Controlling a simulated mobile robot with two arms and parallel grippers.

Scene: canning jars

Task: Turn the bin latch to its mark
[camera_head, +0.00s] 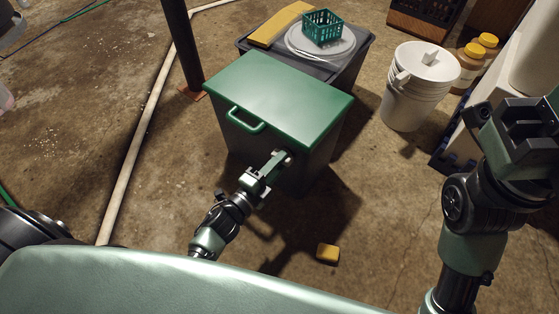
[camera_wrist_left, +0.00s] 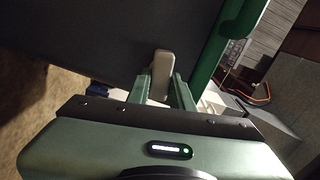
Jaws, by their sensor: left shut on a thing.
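The bin (camera_head: 300,95) is dark grey with a green lid and a green loop handle (camera_head: 245,120) at its front edge. The latch (camera_wrist_left: 161,72) is a pale grey, rounded lever against the dark bin wall in the left wrist view. My left gripper (camera_wrist_left: 160,92) is shut on the latch, one green finger on each side of it. In the head view the left gripper (camera_head: 282,158) reaches the bin's front face below the lid and hides most of the latch. I cannot make out the mark in either view.
A second dark bin (camera_head: 355,62) behind holds a green basket (camera_head: 322,27) on a grey disc. A white bucket (camera_head: 415,90) and yellow-capped jars (camera_head: 470,62) stand right. A yellow block (camera_head: 328,253) lies on the floor in front. A dark post (camera_head: 182,45) stands left.

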